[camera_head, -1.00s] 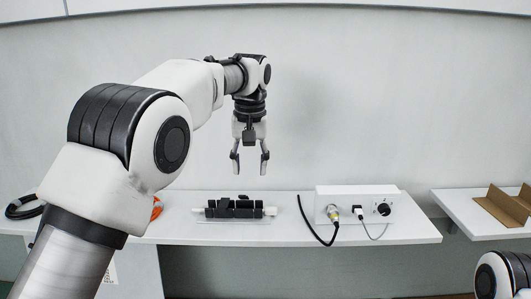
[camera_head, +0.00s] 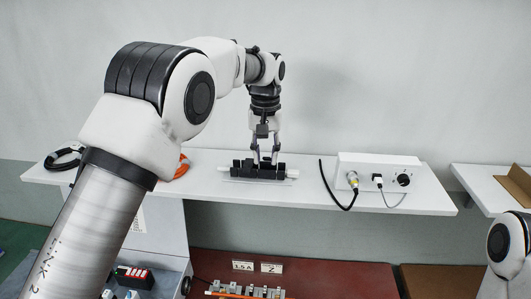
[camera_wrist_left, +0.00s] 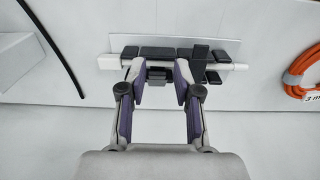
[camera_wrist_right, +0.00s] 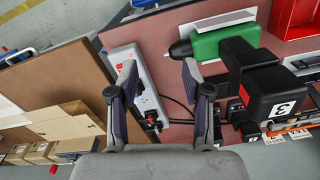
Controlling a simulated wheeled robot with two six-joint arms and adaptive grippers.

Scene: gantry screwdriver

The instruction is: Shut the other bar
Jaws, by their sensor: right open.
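The black fixture (camera_head: 242,169) holds a white rod and lies on the white wall shelf, partly hidden by my left gripper. In the left wrist view the fixture (camera_wrist_left: 158,52) shows several black pieces along the white rod (camera_wrist_left: 240,66). A longer black bar (camera_wrist_left: 200,55) stands out across the rod right of centre. My left gripper (camera_head: 265,160) points down at the fixture, and its tips also show in the left wrist view (camera_wrist_left: 161,72). Its fingers are apart, with a dark block between them and no clear contact. My right gripper (camera_wrist_right: 158,72) is open and empty.
A white box (camera_head: 378,168) with a knob and cables stands on the shelf to the right. An orange coil (camera_wrist_left: 300,75) lies near the fixture. Below the right gripper are a power strip (camera_wrist_right: 138,85), a green and black tool (camera_wrist_right: 222,42) and cardboard (camera_wrist_right: 60,125).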

